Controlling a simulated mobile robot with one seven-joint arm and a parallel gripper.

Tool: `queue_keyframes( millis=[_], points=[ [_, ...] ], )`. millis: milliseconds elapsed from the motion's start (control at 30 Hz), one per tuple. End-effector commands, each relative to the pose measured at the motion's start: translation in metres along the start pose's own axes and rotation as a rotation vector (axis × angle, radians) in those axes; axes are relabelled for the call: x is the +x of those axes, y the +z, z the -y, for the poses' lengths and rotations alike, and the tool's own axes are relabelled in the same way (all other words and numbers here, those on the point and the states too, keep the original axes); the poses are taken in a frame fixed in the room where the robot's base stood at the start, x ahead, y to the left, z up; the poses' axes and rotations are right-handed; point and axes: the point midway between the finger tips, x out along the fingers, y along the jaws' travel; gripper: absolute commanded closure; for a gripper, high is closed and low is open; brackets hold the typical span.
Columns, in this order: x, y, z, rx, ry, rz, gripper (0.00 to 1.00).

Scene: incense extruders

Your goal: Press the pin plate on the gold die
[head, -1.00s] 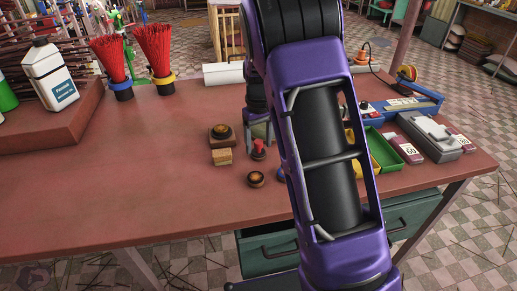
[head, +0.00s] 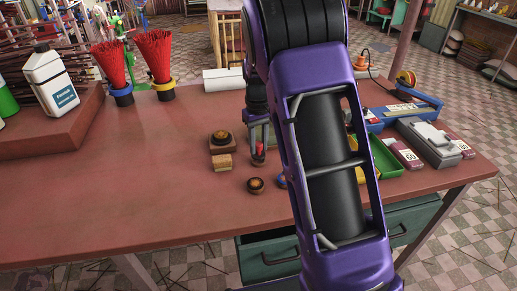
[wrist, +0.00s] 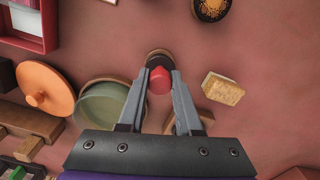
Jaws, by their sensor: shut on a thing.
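My gripper (wrist: 160,73) points down at the table with its fingers shut on the red knob (wrist: 160,82) of a small piece, which I take for the pin plate. The piece's dark round base (wrist: 158,56) shows past the fingertips. In the head view my gripper (head: 258,155) is partly behind my arm, and the red knob (head: 260,148) shows between the fingers. A dark round piece with a gold, grainy top (head: 255,185) sits nearer the front edge; it also shows in the wrist view (wrist: 211,8). Another gold-topped round piece (head: 221,136) sits on a wooden base. Which is the gold die I cannot tell.
A small wooden block (head: 221,163) stands close left of my gripper. In the wrist view a green round piece (wrist: 100,105) and an orange disc (wrist: 45,88) lie left. A green tray (head: 385,160) stands right.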

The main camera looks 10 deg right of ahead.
Motion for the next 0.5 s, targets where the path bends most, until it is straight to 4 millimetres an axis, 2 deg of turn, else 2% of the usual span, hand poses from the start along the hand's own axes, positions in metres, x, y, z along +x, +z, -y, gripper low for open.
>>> queue_keyframes(
  millis=[33,200,367,500],
  points=[
    [-0.013,-0.001,0.0,0.0,0.001,-0.005,1.0],
    [-0.049,-0.001,0.0,0.0,0.0,-0.005,1.0],
    [-0.074,-0.001,0.0,0.0,0.0,-0.003,1.0],
    [-0.088,-0.017,0.005,0.0,0.002,-0.002,1.0]
  ],
)
